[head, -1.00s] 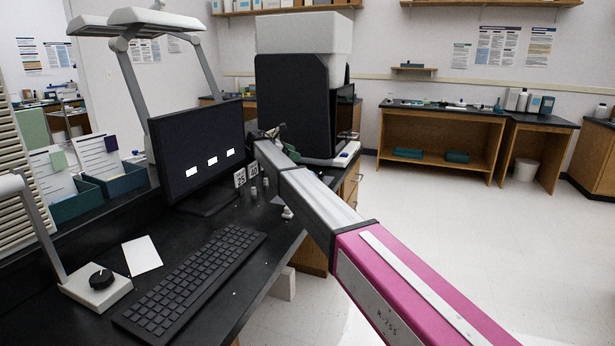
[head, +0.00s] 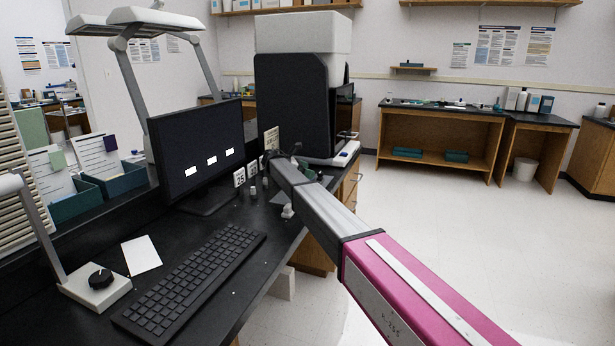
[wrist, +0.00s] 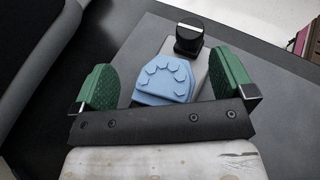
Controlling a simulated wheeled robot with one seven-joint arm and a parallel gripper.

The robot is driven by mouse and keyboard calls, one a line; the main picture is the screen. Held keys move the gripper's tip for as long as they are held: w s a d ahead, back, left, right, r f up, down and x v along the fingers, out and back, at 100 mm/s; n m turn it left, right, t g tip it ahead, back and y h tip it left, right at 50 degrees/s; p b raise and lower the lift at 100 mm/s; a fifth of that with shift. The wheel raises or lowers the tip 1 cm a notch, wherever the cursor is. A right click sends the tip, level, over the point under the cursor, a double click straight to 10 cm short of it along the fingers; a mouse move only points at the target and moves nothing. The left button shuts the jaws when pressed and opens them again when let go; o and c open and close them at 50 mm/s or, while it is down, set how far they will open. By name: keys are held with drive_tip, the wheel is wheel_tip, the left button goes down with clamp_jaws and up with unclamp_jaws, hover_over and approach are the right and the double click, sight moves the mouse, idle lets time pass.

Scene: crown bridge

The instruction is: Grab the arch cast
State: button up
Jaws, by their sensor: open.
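The arch cast (wrist: 165,80) is a light blue block with a horseshoe of raised teeth, seen in the wrist view between my gripper's fingers. My gripper (wrist: 168,82) is open, with one green textured finger pad on each side of the cast and a gap on both sides. The cast's near edge is hidden behind the dark bar of my gripper. In the head view my gripper (head: 310,172) is small, beside the black machine, and the cast cannot be made out there.
A grey plate with a black knob (wrist: 190,38) lies just beyond the cast. The black machine (head: 292,105) stands at the bench's far end. The floor to the right is clear.

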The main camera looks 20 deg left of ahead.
drive_tip(key=shift+w+d+f, duration=0.1)
drive_tip(key=shift+d, duration=0.1)
drive_tip(key=c, duration=1)
drive_tip(key=shift+c, duration=0.2)
